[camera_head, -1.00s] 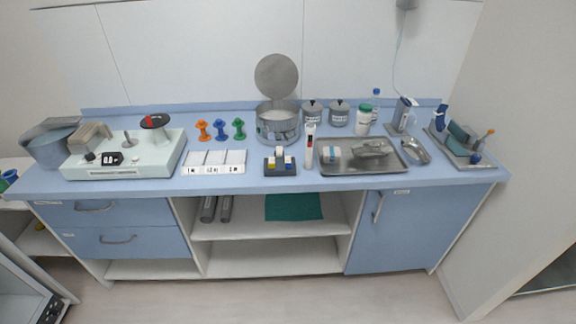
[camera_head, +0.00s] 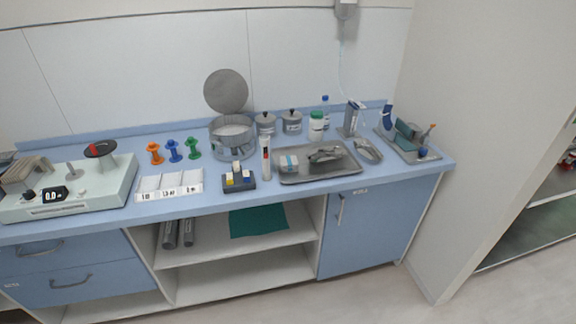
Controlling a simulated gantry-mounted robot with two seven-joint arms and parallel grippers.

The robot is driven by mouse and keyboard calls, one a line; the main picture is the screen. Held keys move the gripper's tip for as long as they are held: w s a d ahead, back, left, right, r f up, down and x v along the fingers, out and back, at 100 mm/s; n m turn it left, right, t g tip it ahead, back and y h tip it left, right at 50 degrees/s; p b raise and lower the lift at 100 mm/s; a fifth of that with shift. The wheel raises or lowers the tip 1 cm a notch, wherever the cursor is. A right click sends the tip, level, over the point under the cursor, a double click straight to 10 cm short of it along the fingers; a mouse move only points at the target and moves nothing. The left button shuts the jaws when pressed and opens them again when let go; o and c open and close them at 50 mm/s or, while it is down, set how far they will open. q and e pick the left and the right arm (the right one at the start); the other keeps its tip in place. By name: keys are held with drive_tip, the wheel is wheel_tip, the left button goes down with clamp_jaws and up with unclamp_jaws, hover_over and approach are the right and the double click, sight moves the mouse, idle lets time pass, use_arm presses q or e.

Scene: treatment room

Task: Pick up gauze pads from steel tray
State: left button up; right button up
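The steel tray (camera_head: 315,176) lies on the blue counter, right of centre. A small pale pack with a light blue band, which looks like the gauze pads (camera_head: 288,163), sits at the tray's left end. A grey metal instrument or dish (camera_head: 325,154) lies beside it in the tray; its exact shape is too small to tell. Neither of my grippers shows in the head view.
Free counter is narrow in front.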

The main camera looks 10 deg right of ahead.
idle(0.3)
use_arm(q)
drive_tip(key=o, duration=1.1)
